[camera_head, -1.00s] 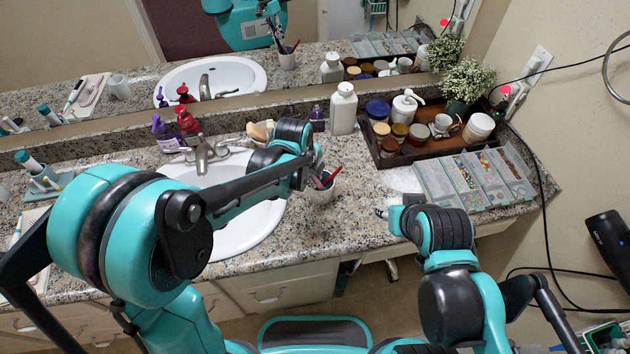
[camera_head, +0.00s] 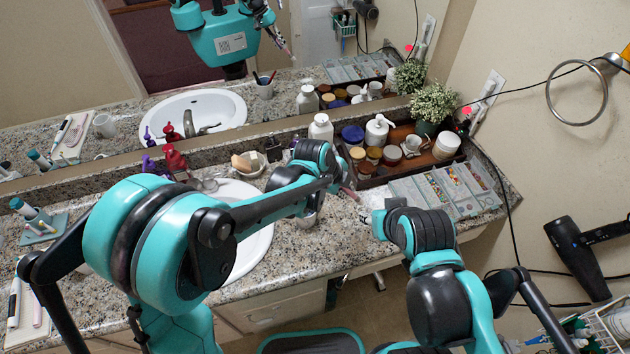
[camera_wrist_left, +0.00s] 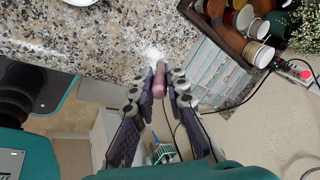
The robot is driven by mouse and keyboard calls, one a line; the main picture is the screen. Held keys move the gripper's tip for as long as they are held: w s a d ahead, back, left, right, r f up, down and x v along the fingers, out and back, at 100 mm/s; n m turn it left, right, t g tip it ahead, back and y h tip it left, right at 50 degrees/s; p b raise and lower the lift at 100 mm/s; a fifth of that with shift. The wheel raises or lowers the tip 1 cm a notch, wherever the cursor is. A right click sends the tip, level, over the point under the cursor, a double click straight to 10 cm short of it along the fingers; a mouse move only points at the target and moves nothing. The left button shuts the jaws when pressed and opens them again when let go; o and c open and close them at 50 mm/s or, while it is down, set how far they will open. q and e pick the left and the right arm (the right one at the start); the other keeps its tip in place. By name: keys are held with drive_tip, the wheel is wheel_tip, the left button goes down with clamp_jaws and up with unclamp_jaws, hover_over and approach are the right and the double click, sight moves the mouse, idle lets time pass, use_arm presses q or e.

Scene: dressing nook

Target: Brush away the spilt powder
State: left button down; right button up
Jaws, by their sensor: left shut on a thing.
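The spilt powder (camera_head: 374,197) is a white patch on the speckled counter, left of the clear organiser; it also shows in the left wrist view (camera_wrist_left: 152,52). My left gripper (camera_head: 342,186) is shut on a brush with a pinkish handle (camera_wrist_left: 159,82). The brush's far end is beside or over the powder; I cannot tell whether it touches. My right gripper (camera_head: 378,222) is low at the counter's front edge, close to the powder. Its fingers are too hidden to read. A cup (camera_head: 309,217) stands partly hidden under my left arm.
A clear compartment organiser (camera_head: 444,190) lies right of the powder. Behind it a dark wooden tray (camera_head: 368,181) holds jars and bottles. A white sink (camera_head: 250,250) lies left, partly behind my left arm. A plant (camera_head: 433,102) stands at the back right.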

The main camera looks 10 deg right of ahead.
use_arm(q)
drive_tip(key=shift+s+d+r, duration=0.1)
drive_tip(key=shift+s+d, duration=0.1)
drive_tip(key=shift+d, duration=0.6)
drive_tip(key=f+b, duration=0.1)
drive_tip(key=f, duration=0.1)
drive_tip(key=f+b, duration=0.2)
drive_tip(key=f, duration=0.1)
drive_tip(key=shift+s+d+f, duration=0.1)
drive_tip(key=shift+d+f, duration=0.05)
drive_tip(key=shift+d, duration=0.05)
use_arm(e)
wheel_tip(320, 180, down, 3)
drive_tip(key=shift+r, duration=0.15)
